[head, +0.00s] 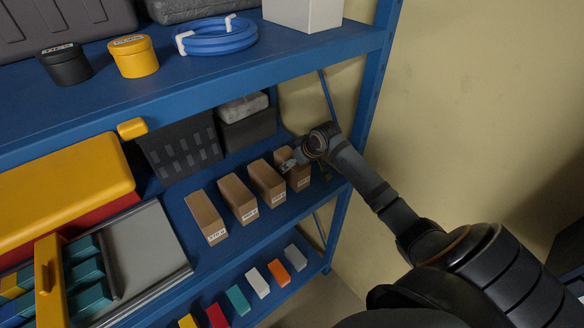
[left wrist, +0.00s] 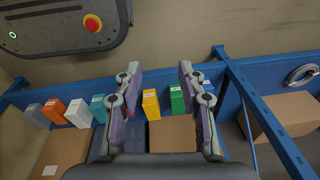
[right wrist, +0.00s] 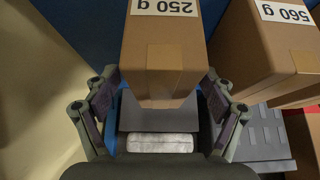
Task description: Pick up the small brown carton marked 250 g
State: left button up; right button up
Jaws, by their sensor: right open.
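The small brown carton marked 250 g (right wrist: 165,50) fills the upper middle of the right wrist view, its label upside down there. In the head view it is the rightmost carton (head: 298,179) of the row on the middle shelf, partly covered by my gripper. My right gripper (right wrist: 163,118) is open, with one finger on each side of the carton's near end. I cannot tell whether either finger touches it. In the head view my right gripper (head: 291,162) is at the carton's top. My left gripper (left wrist: 158,75) is open and empty in the left wrist view; the head view does not show it.
The carton marked 560 g (right wrist: 270,50) stands close beside it. More brown cartons (head: 207,217) continue the row leftward. A dark bin (head: 248,127) with a grey packet stands behind. The blue shelf upright (head: 372,95) is near my right arm. Small coloured boxes (head: 258,283) line the lower shelf.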

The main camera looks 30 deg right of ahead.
jog(key=shift+x, duration=1.9)
jog(key=shift+s, duration=0.25)
jog(key=c, duration=0.3)
jog(key=shift+a, duration=0.1)
jog(key=c, duration=1.1)
pick_arm(q)
jog(key=shift+s+a+f+b, duration=0.2)
jog(key=shift+s+f+b, duration=0.15)
jog(key=shift+s, duration=0.25)
jog(key=shift+s+a+f+b, duration=0.2)
jog(key=shift+s+b, duration=0.25)
jog(key=shift+s, duration=0.1)
pick_arm(e)
notch_tip(320, 180, up, 10)
jog(key=shift+w+r, duration=0.1)
jog(key=shift+c, duration=0.2)
